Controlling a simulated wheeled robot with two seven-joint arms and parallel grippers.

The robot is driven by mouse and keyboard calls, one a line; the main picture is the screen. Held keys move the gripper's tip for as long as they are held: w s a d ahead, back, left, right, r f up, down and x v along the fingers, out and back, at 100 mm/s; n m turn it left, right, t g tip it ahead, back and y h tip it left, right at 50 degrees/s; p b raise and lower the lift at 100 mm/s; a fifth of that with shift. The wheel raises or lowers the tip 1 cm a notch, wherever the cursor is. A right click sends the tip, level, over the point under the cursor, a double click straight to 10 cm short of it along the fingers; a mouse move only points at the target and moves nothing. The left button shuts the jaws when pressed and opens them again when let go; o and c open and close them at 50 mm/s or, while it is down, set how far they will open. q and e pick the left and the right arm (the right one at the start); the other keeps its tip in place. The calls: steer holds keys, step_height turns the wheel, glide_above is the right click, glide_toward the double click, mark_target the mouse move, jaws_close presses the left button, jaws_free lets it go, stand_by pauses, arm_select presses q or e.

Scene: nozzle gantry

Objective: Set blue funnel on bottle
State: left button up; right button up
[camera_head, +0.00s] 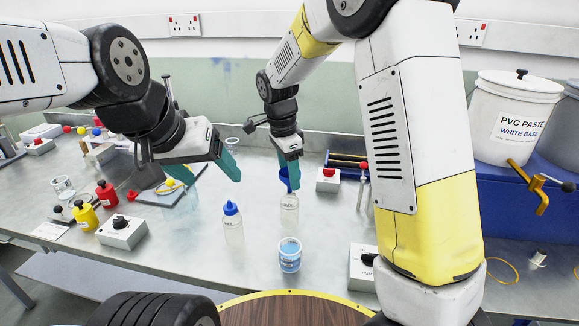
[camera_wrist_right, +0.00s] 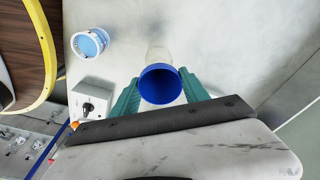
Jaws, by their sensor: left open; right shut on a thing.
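The blue funnel (camera_wrist_right: 160,86) is between the teal fingers of my right gripper (camera_wrist_right: 163,97), its wide mouth facing the wrist camera. In the head view my right gripper (camera_head: 290,170) is pointed down, shut on the funnel (camera_head: 284,176), which is mostly hidden by the fingers. A clear bottle (camera_head: 289,208) stands upright directly below; it also shows partly behind the funnel in the wrist view (camera_wrist_right: 157,53). I cannot tell whether the funnel's stem is in the bottle's neck. My left gripper (camera_head: 208,172) is open and empty, left of the bottle above the bench.
A clear bottle with a blue cap (camera_head: 233,224) stands to the left, and a blue-and-white tub (camera_head: 290,256) stands in front. A red-button box (camera_head: 327,180) is to the right. The bench's front middle is fairly clear.

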mark_target(285, 173)
steer(key=shift+f, duration=0.7)
stand_by(0.7)
steer(key=shift+r, duration=0.7)
steer(key=shift+f, duration=0.8)
stand_by(0.6)
steer(key=o, duration=1.1)
steer(key=shift+c, duration=0.2)
steer(key=shift+r, duration=0.1)
steer(key=shift+s+a+r, duration=0.1)
steer(key=shift+a+r, duration=0.1)
steer(key=shift+r, duration=1.35)
steer(key=shift+s+a+r, duration=0.1)
steer(key=shift+a+r, duration=0.05)
steer(key=shift+r, duration=1.35)
steer(key=shift+a+r, duration=0.2)
steer(key=shift+r, duration=2.15)
steer(key=shift+s, duration=0.1)
